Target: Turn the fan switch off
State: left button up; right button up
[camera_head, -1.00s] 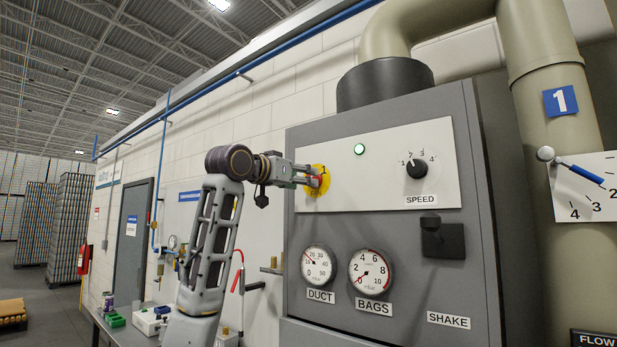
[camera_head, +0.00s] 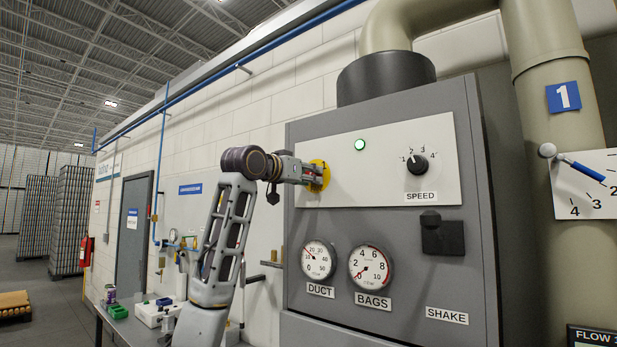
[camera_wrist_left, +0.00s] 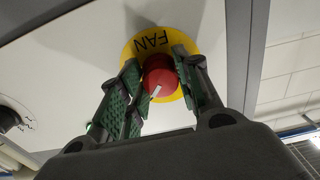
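The fan switch is a red knob (camera_wrist_left: 160,77) with a white pointer line, on a yellow round plate (camera_wrist_left: 150,43) marked FAN in the left wrist view. In the head view the yellow plate (camera_head: 324,176) shows at the left of the light panel, with the knob mostly hidden by my left gripper (camera_head: 313,175). In the left wrist view the green-padded fingers of my left gripper (camera_wrist_left: 160,82) stand on both sides of the knob, close against it. I cannot tell whether both pads press on it. A green lamp (camera_head: 360,145) on the panel is lit. My right gripper is out of view.
A SPEED dial (camera_head: 416,165) and a black SHAKE lever (camera_head: 440,235) are to the right on the grey cabinet (camera_head: 400,325). DUCT (camera_head: 318,259) and BAGS (camera_head: 370,264) gauges sit below the panel. A blue-handled valve (camera_head: 580,168) is at the far right.

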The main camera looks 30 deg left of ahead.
pick_arm(q)
jog(key=c, duration=0.3)
jog(key=shift+n, duration=0.4)
jog(key=n+b, duration=0.2)
jog(key=n, duration=1.5)
jog(key=shift+d+r, duration=0.1)
jog(key=shift+r, duration=0.05)
dwell(0.4)
jog(key=o, duration=1)
